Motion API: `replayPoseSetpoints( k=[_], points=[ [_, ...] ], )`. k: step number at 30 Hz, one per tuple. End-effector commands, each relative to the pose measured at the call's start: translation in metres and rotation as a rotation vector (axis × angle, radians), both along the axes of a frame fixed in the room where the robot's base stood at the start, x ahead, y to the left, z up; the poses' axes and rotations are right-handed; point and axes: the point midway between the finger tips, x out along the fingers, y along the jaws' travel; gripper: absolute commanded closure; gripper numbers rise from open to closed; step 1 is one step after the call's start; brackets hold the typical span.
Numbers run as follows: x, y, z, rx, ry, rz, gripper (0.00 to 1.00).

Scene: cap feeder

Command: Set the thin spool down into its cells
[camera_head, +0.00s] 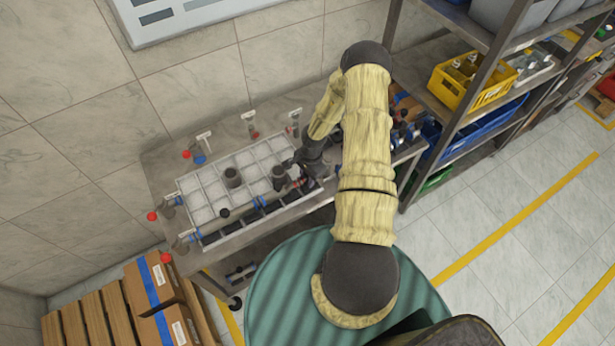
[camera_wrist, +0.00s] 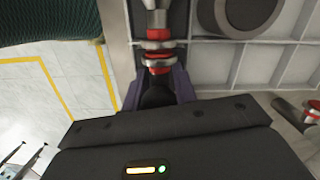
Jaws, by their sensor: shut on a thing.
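My gripper (camera_wrist: 158,88) is shut on the thin spool (camera_wrist: 158,46), which is metal grey with red rings. The purple fingers sit on both sides of its dark near end, and its far end runs out of the top of the wrist view. The celled tray (camera_head: 205,196) has pale cells and grey dividers. In the head view my gripper (camera_head: 303,177) is at the tray's right end, and the spool is hard to make out there. In the wrist view the spool lies over a dark strip beside the tray's rim (camera_wrist: 117,40). I cannot tell whether it touches the tray.
A dark cylinder (camera_head: 233,177) stands in the tray, and another (camera_head: 279,171) stands near my gripper. Posts with red and blue knobs (camera_head: 186,155) surround the tray. Dark parts crowd the bench to the right, partly behind my arm. A shelf with a yellow crate (camera_head: 470,82) stands at right.

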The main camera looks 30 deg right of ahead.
Motion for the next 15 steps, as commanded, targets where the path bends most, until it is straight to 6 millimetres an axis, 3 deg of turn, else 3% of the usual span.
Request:
replayPoseSetpoints(
  k=[13,14,15],
  points=[
    [-0.0002,-0.0002,-0.0079,0.000,0.000,0.000,1.00],
    [-0.0001,-0.0002,-0.0071,0.000,0.000,0.000,0.66],
    [-0.0001,-0.0002,-0.0070,0.000,0.000,0.000,0.58]
  ],
)
